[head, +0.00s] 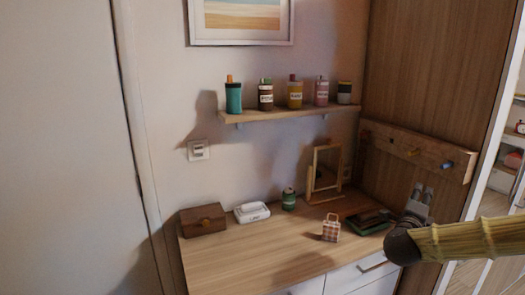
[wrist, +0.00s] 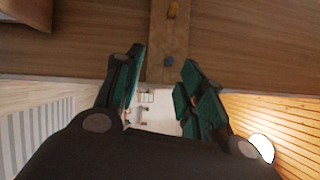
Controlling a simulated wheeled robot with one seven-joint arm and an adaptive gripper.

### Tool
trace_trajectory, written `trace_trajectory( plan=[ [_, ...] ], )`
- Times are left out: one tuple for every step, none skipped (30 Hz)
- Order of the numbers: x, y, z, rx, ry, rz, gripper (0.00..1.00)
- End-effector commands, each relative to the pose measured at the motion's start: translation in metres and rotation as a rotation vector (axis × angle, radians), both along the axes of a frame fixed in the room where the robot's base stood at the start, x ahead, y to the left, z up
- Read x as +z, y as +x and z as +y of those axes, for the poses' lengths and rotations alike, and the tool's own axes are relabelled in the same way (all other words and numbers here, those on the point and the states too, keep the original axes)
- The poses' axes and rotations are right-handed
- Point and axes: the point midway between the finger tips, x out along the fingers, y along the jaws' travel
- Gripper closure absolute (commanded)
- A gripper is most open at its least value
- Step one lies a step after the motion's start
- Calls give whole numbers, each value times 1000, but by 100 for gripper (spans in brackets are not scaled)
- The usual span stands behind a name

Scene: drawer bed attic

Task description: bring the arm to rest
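My gripper (wrist: 162,62) is open in the wrist view, its two dark fingers with teal pads well apart and nothing held between them. In the head view my gripper (head: 422,191) shows small at the right, in front of the wooden panel and below the peg rail. My arm comes in from the right edge and partly hides the dresser's right end.
The peg rail (head: 421,154) with coloured pegs lies close by; it also shows in the wrist view (wrist: 168,45). The dresser top (head: 255,254) carries a brown box (head: 203,220), a mirror (head: 326,170) and smaller items. A shelf (head: 283,114) with several bottles hangs above.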

Motion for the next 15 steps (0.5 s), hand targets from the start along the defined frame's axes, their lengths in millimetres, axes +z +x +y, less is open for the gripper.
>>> trace_trajectory(
  plan=[
    [-8,2,9,22,-13,22,61],
    [-12,3,14,34,-21,36,61],
    [-19,4,20,48,-33,55,61],
    [-25,5,25,62,-42,72,61],
    [-31,5,29,76,-52,89,61],
    [-38,6,36,93,-65,111,61],
    [-44,6,42,109,-75,128,61],
    [-51,6,47,124,-85,147,61],
    [-61,6,55,147,-103,176,61],
    [-69,6,61,165,-115,198,61],
    [-79,5,69,186,-129,223,61],
    [-91,4,79,215,-151,258,61],
    [-102,3,87,239,-168,288,61],
    [-115,1,96,266,-187,321,61],
    [-133,-3,109,307,-214,368,61]
  ],
)
